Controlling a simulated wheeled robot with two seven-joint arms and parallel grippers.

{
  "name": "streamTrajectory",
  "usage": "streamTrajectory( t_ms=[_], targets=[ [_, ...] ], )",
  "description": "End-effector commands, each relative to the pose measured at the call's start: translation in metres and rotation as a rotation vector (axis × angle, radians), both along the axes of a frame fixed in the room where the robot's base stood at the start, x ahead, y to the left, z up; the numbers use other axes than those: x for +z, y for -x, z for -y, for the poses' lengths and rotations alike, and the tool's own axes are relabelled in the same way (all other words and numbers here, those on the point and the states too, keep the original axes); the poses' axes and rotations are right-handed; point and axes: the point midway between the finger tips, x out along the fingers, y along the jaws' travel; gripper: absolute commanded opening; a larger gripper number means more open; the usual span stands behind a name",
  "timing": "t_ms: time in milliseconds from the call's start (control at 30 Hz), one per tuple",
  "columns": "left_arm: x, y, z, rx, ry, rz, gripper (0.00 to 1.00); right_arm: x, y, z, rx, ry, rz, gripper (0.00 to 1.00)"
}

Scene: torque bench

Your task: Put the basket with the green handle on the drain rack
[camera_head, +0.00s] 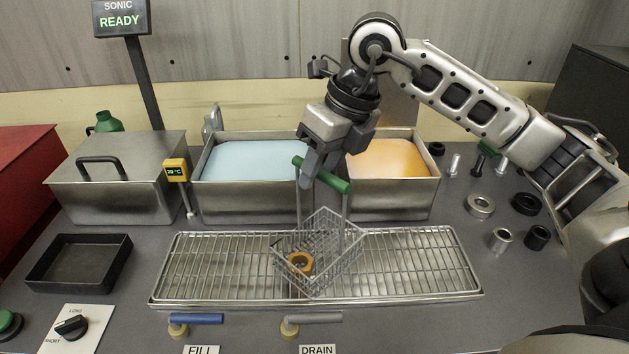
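The wire basket (335,240) hangs by tall side bars from its green handle (334,182). A brass-coloured ring (300,263) shows inside it. My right gripper (318,173) comes from above and is shut on the green handle near its middle. The basket is turned at an angle over the middle of the drain rack (210,268), a long metal grate in a shallow tray. I cannot tell whether its bottom touches the bars. My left gripper is not in view.
Behind the rack stand a blue-liquid tank (250,161) and an orange-liquid tank (393,160). A lidded steel box (118,185) and a black tray (78,263) are at left. Metal rings (480,205) and sleeves lie at right. FILL (197,319) and DRAIN (315,319) levers are in front.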

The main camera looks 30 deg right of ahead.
Motion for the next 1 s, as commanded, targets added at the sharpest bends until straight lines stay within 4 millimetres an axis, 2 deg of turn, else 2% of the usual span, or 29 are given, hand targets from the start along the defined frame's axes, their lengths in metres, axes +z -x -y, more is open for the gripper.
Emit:
streamTrajectory(
  t_ms=[33, 200, 400, 567, 1000],
  targets=[
    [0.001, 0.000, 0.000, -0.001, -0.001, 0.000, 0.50, 0.013, 0.001, 0.003, -0.001, 0.000, 0.005, 0.37],
    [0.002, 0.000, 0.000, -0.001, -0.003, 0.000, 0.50, 0.047, 0.009, 0.012, -0.003, -0.001, 0.004, 0.37],
    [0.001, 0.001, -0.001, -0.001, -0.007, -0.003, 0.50, 0.073, 0.015, 0.019, -0.001, -0.001, 0.002, 0.37],
    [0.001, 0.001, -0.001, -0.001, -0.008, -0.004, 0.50, 0.079, 0.016, 0.021, -0.001, 0.000, -0.001, 0.37],
    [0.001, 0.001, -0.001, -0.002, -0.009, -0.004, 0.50, 0.079, 0.016, 0.020, -0.001, -0.001, -0.001, 0.37]
  ],
)
